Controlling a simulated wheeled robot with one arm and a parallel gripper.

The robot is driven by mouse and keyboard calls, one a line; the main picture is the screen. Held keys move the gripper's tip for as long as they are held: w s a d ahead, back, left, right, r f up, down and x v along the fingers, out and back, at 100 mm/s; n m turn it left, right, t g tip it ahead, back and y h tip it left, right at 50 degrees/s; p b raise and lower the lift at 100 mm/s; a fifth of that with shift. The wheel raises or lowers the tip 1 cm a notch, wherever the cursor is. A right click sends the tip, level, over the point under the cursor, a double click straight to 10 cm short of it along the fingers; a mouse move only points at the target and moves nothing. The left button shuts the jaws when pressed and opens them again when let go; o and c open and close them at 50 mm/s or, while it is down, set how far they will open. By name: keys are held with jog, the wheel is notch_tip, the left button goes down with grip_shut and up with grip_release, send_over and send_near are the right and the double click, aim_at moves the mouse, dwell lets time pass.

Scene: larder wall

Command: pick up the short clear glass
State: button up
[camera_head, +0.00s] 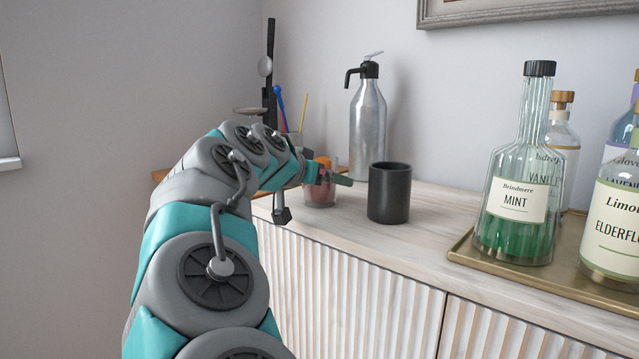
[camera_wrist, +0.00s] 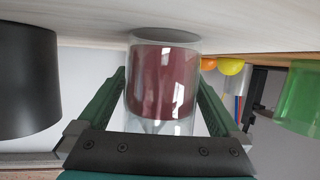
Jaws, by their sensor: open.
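The short clear glass (camera_head: 319,194) stands upright on the pale wooden cabinet top, left of a dark cup, and my gripper partly covers it in the head view. It also shows in the wrist view (camera_wrist: 163,85), which is upside down, with dark red contents in it. My gripper (camera_head: 328,177) is open at the glass. In the wrist view its two green fingers stand one on each side of the glass, with a small gap visible on the left; contact on the right cannot be told.
The dark cup (camera_head: 389,193) stands close to the right of the glass. A metal bottle with a pump (camera_head: 367,125) is behind. A brass tray (camera_head: 470,252) at right holds several glass bottles. A green translucent vessel (camera_wrist: 300,98) shows in the wrist view.

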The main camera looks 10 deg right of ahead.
jog(key=shift+w+d+f, duration=0.15)
jog(key=shift+w+d, duration=0.2)
jog(key=shift+w, duration=0.05)
jog(key=shift+c, duration=0.2)
jog(key=c, duration=1.5)
grip_shut()
